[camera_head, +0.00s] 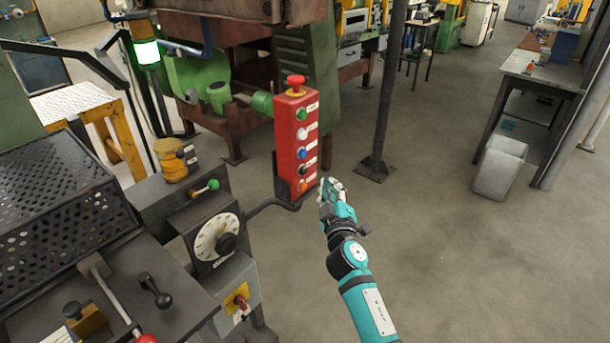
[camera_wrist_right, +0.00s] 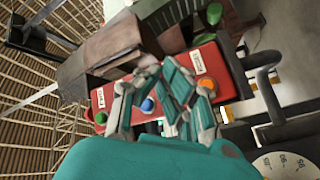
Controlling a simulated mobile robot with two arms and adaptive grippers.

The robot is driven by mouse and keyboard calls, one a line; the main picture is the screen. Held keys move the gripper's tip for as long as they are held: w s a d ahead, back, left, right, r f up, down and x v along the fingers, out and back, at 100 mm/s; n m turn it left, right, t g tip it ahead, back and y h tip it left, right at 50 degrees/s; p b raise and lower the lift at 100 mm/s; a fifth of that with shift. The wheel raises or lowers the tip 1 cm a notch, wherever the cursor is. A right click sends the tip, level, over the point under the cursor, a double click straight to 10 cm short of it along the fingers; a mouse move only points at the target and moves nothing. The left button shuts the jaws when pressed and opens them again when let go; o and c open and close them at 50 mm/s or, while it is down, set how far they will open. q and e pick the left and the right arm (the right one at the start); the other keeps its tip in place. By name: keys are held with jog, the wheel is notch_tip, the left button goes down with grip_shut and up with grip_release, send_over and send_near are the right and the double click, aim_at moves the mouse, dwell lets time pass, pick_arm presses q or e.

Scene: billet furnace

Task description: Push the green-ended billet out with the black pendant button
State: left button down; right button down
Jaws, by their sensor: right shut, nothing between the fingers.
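The red pendant (camera_head: 284,150) hangs upright at the end of a dark bent arm, with a red mushroom button on top. Down its face run a green, a white, a blue, a black and an orange button; the black button (camera_head: 302,169) is second from the bottom. My right gripper (camera_head: 328,186) is shut and empty, just right of the pendant's lower end. In the right wrist view the shut fingers (camera_wrist_right: 168,92) lie in front of the red pendant (camera_wrist_right: 240,75) and hide its black button. I cannot tell whether they touch it. I cannot make out a green-ended billet.
A control desk with a round dial (camera_head: 216,240) and a green-knobbed lever (camera_head: 212,185) stands left of the pendant. A dark post (camera_head: 388,90) rises behind my right gripper. A workbench (camera_head: 545,70) stands far right.

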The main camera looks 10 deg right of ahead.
aim_at(303, 171)
jog(key=shift+w+a+b, duration=0.45)
jog(key=shift+w+a, duration=0.2)
jog(key=shift+w, duration=0.15)
jog(key=shift+w+a+b, duration=0.45)
jog(key=shift+w+a, duration=0.15)
jog(key=shift+w, duration=0.2)
dwell(0.3)
jog(key=shift+w+a+b, duration=0.25)
jog(key=shift+w+b, duration=0.1)
